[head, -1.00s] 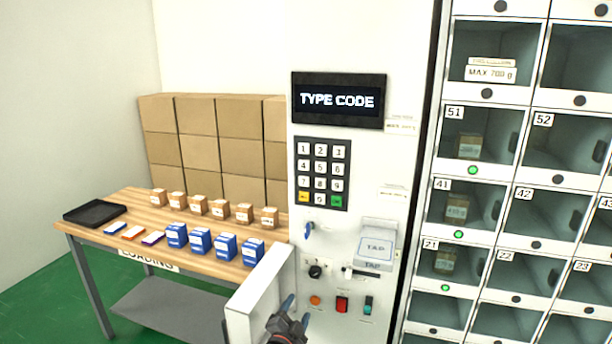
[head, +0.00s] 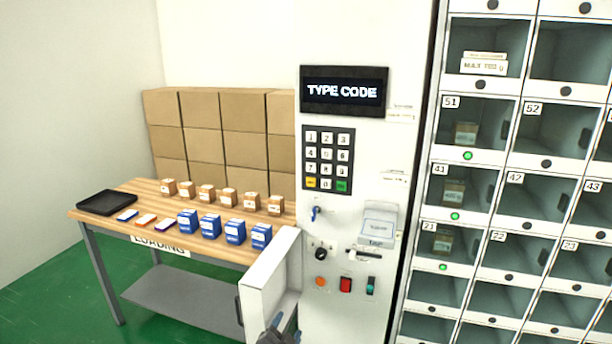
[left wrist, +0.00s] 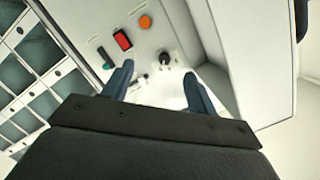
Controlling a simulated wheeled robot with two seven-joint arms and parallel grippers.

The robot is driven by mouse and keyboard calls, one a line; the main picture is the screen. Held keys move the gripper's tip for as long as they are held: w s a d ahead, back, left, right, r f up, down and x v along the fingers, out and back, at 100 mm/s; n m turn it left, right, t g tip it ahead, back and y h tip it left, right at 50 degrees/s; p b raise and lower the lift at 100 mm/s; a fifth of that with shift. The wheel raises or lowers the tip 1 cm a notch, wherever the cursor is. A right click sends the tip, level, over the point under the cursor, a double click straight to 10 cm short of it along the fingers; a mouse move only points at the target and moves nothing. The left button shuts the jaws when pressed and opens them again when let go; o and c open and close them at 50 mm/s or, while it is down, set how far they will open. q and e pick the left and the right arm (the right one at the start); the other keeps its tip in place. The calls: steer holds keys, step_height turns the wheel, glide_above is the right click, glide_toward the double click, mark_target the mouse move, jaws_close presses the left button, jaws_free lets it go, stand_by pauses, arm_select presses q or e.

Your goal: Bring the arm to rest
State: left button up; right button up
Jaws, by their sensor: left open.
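My left gripper (head: 279,330) shows at the bottom edge of the head view, low in front of the vending machine (head: 340,235) and beside its open white door panel (head: 268,280). In the left wrist view its two blue-grey fingers (left wrist: 158,88) are spread apart with nothing between them. The machine's orange button (left wrist: 145,22), red switch (left wrist: 122,39) and black knob (left wrist: 164,58) lie beyond the fingers, apart from them. My right gripper is in neither view.
A wooden loading table (head: 150,190) stands left with small brown boxes, blue boxes and a black tray (head: 107,202). The machine carries a keypad (head: 327,160) and a screen (head: 344,91) reading TYPE CODE. Numbered lockers (head: 480,195) stand at the right.

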arm_select(q)
steer(key=s+a+f+n+g+y, duration=0.1)
steer(key=s+a+f+n+g, duration=0.1)
steer(key=s+f, duration=0.35)
steer(key=s+a+f+n+g+y, duration=0.1)
steer(key=s+a+f+n+g, duration=0.15)
steer(key=s, duration=0.55)
steer(key=s+a+f+n+g+y, duration=0.1)
steer(key=s+a+f+n+g, duration=0.15)
steer(key=s, duration=0.45)
steer(key=s+a+n+g, duration=0.1)
steer(key=s+a+g, duration=0.1)
steer(key=s, duration=0.8)
steer(key=s+a+f+n+g, duration=0.1)
steer(key=s+g, duration=0.4)
steer(key=s, duration=0.6)
steer(key=shift+s+a+f+h, duration=0.2)
steer(key=shift+s+a+h, duration=0.1)
steer(key=shift+a, duration=0.1)
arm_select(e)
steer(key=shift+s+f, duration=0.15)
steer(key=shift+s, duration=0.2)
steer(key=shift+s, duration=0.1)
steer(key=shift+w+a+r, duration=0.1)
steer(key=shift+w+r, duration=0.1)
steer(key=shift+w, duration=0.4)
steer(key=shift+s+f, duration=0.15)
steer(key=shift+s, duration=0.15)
